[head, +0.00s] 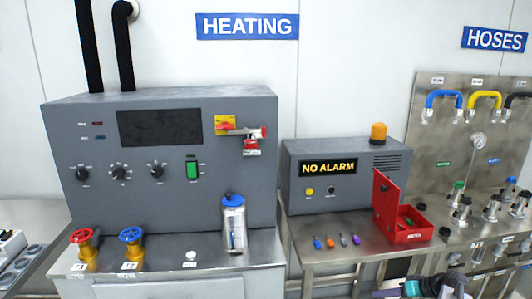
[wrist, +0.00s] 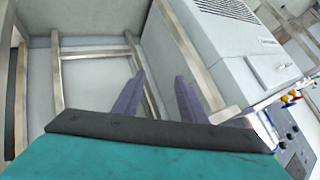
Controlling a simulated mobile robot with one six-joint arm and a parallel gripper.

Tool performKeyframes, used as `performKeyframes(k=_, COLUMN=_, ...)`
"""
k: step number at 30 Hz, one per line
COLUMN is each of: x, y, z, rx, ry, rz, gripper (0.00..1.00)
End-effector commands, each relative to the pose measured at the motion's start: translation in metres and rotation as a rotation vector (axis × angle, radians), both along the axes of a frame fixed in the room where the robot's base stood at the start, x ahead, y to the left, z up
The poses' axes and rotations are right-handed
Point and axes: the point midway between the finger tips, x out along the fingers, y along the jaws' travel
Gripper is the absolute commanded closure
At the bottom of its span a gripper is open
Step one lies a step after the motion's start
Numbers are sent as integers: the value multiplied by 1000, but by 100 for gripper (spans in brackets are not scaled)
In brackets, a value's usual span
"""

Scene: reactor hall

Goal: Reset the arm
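My gripper (wrist: 160,79) shows in the wrist view as two purple-grey fingers standing apart with nothing between them, so it is open and empty. Its fingers point toward metal frame legs and a pale grey wall, with no object touching them. In the head view, part of my arm, dark with teal patches, shows at the bottom right edge, below the red box (head: 405,232). The fingers cannot be made out clearly there.
The grey heating console (head: 160,160) stands at left with red (head: 83,241) and blue (head: 131,240) valves and a bottle (head: 233,225) in front. The alarm unit (head: 335,175) sits on a bench. A hose panel (head: 470,140) is at right. A grey cabinet (wrist: 225,50) is close to my fingers.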

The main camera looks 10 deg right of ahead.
Motion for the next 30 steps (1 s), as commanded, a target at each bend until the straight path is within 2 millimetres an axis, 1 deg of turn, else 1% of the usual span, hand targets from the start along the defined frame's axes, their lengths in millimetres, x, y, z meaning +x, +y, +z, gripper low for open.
performKeyframes(k=1, x=0, y=24, z=-17, rx=14, ry=44, rz=12, gripper=62)
performKeyframes(k=2, x=0, y=35, z=-25, rx=21, ry=69, rz=16, gripper=62)
performKeyframes(k=3, x=0, y=50, z=-37, rx=29, ry=104, rz=21, gripper=62)
performKeyframes(k=8, x=-7, y=107, z=-81, rx=48, ry=240, rz=39, gripper=62)
performKeyframes(k=12, x=-21, y=156, z=-117, rx=51, ry=359, rz=54, gripper=62)
performKeyframes(k=14, x=-28, y=175, z=-131, rx=48, ry=408, rz=61, gripper=62)
performKeyframes(k=15, x=-34, y=188, z=-141, rx=44, ry=442, rz=65, gripper=62)
performKeyframes(k=21, x=-67, y=247, z=-183, rx=8, ry=601, rz=82, gripper=62)
performKeyframes(k=26, x=-100, y=289, z=-213, rx=-38, ry=721, rz=93, gripper=62)
performKeyframes(k=30, x=-132, y=320, z=-235, rx=-95, ry=817, rz=103, gripper=62)
